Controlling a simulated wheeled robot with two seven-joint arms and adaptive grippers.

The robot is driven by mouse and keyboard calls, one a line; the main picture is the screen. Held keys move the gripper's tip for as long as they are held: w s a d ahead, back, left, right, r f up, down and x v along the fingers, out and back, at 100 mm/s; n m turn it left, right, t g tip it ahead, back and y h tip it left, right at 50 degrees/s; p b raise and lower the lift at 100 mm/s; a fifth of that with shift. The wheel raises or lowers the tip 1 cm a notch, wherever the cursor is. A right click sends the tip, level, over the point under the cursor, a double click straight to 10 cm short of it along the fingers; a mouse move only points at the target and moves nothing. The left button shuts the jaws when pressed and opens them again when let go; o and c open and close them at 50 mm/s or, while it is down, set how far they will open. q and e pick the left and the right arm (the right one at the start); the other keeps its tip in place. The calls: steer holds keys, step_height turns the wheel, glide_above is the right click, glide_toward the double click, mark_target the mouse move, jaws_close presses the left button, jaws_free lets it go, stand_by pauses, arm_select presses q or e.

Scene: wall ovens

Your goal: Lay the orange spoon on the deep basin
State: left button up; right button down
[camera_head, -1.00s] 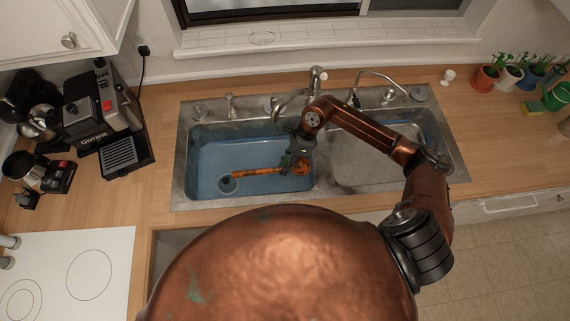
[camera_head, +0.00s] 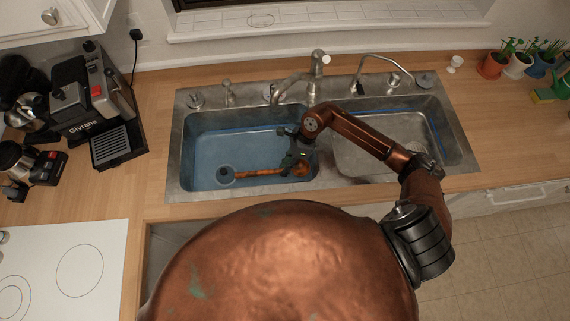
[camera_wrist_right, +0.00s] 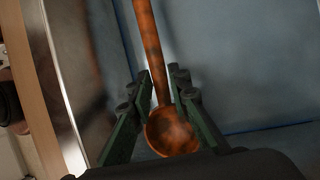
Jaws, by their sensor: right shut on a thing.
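The orange spoon (camera_head: 262,174) is in or over the deep basin (camera_head: 215,150), the blue-lined left bowl of the sink. Its handle points left toward the drain, and its bowl is at the right under my right gripper (camera_head: 296,165). In the right wrist view my right gripper (camera_wrist_right: 158,105) has its green fingers on both sides of the spoon (camera_wrist_right: 152,50), shut on the handle just above the spoon's bowl. I cannot tell whether the spoon touches the basin floor. My left gripper is not in view.
The shallower right basin (camera_head: 375,145) lies under my right arm. Faucets (camera_head: 312,80) stand along the sink's back edge. A coffee machine (camera_head: 95,100) is at left, and several potted plants (camera_head: 520,65) are at right. A cooktop (camera_head: 75,265) is at front left.

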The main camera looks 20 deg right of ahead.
steer(key=shift+f+b, duration=1.7)
steer(key=shift+f, duration=1.65)
steer(key=c, duration=1.7)
jaws_free()
steer(key=shift+c, duration=0.2)
steer(key=v, duration=1.2)
